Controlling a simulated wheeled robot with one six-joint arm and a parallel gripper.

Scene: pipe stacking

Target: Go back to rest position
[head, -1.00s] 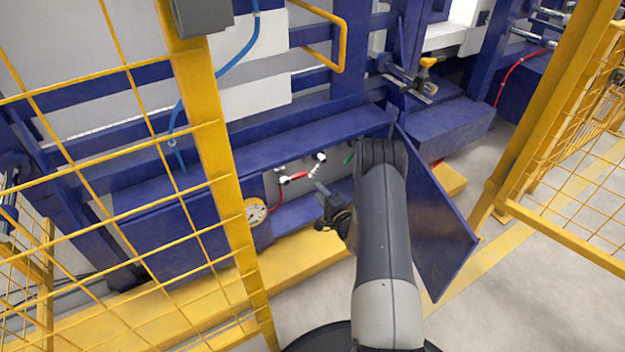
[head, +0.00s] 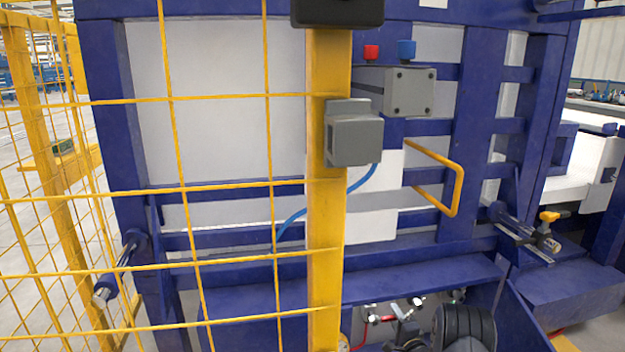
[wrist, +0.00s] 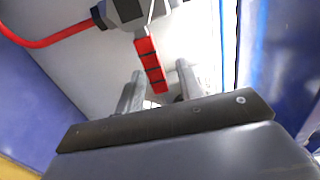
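My gripper (wrist: 160,70) shows in the wrist view with its two grey fingers apart, so it is open. A red ribbed valve handle (wrist: 152,62) on a grey fitting (wrist: 128,10) appears in the gap between the fingers. No finger visibly touches it, and I cannot tell how far beyond the fingertips it is. In the head view my dark arm joint (head: 465,326) is at the bottom edge, near the fittings in the machine's lower recess. The gripper is mostly cut off there.
A red hose (wrist: 50,40) runs to the fitting. Blue panels stand on both sides in the wrist view. In the head view a yellow fence post (head: 328,230) and mesh stand in front of the blue machine frame (head: 470,130). An open blue door (head: 520,325) is right of my arm.

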